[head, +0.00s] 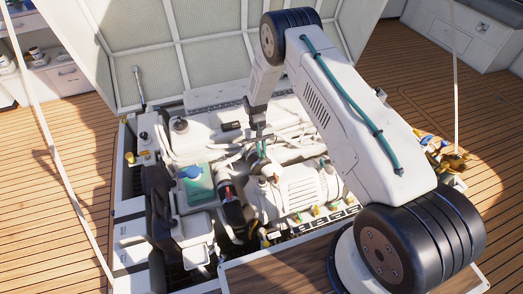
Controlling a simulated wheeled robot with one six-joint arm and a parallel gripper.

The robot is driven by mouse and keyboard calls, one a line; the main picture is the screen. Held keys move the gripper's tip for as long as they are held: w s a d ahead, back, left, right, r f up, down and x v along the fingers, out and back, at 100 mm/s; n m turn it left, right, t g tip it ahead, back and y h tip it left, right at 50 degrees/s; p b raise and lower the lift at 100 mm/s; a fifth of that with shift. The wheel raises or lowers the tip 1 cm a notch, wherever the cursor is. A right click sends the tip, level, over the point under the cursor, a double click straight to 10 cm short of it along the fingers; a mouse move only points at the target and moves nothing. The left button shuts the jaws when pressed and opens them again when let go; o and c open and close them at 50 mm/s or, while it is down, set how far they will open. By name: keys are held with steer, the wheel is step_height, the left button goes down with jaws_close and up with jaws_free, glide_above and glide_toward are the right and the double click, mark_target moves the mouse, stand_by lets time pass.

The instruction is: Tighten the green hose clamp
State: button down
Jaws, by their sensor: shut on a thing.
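My gripper (259,131) points down over the middle of the engine, below my wrist. It is shut on a small green part (261,148), which looks like the green hose clamp. The clamp's outline and the exact grip are too small to make out. Pale hoses (290,135) run across the engine beside the gripper. My forearm hides part of the engine on the right.
The raised hatch lid (205,45) stands behind the engine. A teal-sided tank with a blue cap (192,172), a red-tipped dark part (228,192) and a white ribbed housing (305,188) crowd the bay. Wooden deck (70,185) surrounds it.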

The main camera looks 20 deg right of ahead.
stand_by(0.4)
steer(key=c, duration=1.5)
jaws_free()
steer(key=shift+r, duration=0.1)
steer(key=v, duration=0.7)
steer(key=shift+w+r, duration=0.15)
steer(key=shift+r, duration=0.2)
